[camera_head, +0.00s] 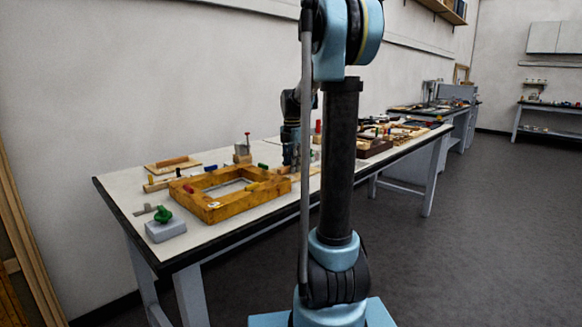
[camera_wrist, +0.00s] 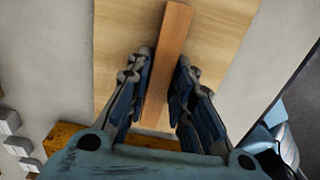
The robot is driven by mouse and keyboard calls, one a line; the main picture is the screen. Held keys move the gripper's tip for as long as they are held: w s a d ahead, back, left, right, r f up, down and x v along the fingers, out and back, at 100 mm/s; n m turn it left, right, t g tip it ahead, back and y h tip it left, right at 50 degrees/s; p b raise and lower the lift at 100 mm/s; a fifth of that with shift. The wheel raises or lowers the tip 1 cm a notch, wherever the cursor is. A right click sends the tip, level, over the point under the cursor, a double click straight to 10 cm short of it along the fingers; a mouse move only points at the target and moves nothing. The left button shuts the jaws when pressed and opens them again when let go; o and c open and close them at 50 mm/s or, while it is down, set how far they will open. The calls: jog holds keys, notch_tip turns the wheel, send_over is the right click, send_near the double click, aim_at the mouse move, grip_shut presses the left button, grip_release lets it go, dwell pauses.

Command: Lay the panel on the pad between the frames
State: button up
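A pale wooden panel (camera_wrist: 222,35) with a reddish-brown bar (camera_wrist: 168,50) along its middle fills much of the wrist view. My gripper (camera_wrist: 164,62) is open, with one finger on each side of the bar. The bar runs at a slight slant between the fingers, and I see no clear grip on it. In the head view my gripper (camera_head: 291,158) is low over the table, just right of an orange-brown wooden frame (camera_head: 213,208). Part of that frame also shows behind the fingers in the wrist view (camera_wrist: 62,140). I cannot make out the pad.
The long table (camera_head: 128,195) stands along the wall. A grey block with a green knob (camera_head: 164,225) sits at its near left. A board with a reddish bar (camera_head: 172,162) lies behind the frame. Trays and small parts (camera_head: 375,147) crowd the right end. The floor in front is clear.

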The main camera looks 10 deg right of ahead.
jog(key=shift+o, duration=0.8)
jog(key=shift+r, duration=0.1)
notch_tip(320, 180, up, 12)
jog(key=shift+s, duration=0.1)
